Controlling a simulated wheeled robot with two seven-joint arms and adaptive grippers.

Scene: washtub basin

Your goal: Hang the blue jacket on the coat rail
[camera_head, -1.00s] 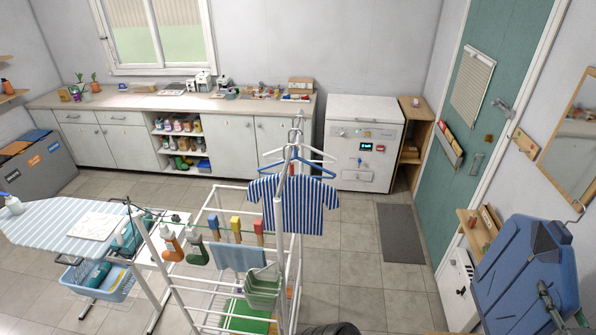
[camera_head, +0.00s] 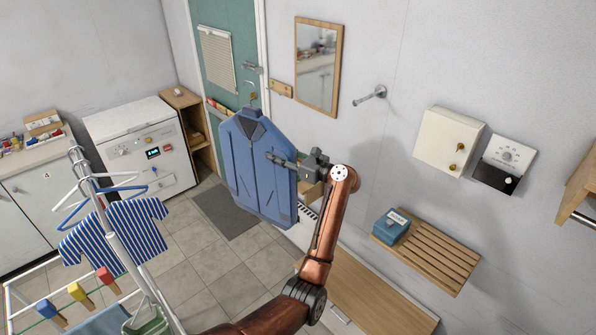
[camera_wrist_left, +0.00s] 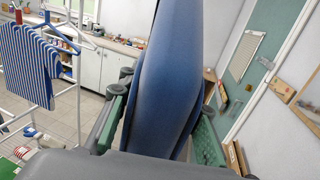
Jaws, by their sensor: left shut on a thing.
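The blue jacket (camera_head: 250,180) hangs upright on a hanger in the middle of the head view, with the hanger's hook (camera_head: 251,103) above its collar. My left gripper (camera_head: 277,159) is shut on the jacket at its right-hand side and holds it in the air. In the left wrist view the blue cloth (camera_wrist_left: 165,85) stands between the green finger pads and hides much of the view. A short metal rail (camera_head: 370,97) juts from the wall, right of the mirror and apart from the jacket. My right gripper is not in view.
A drying rack (camera_head: 125,255) with a striped shirt (camera_head: 115,232) stands at left. A mirror (camera_head: 318,65), a white wall box (camera_head: 448,140) and a slatted shelf (camera_head: 428,250) with a blue box (camera_head: 391,227) are on the right wall. Wall around the metal rail is clear.

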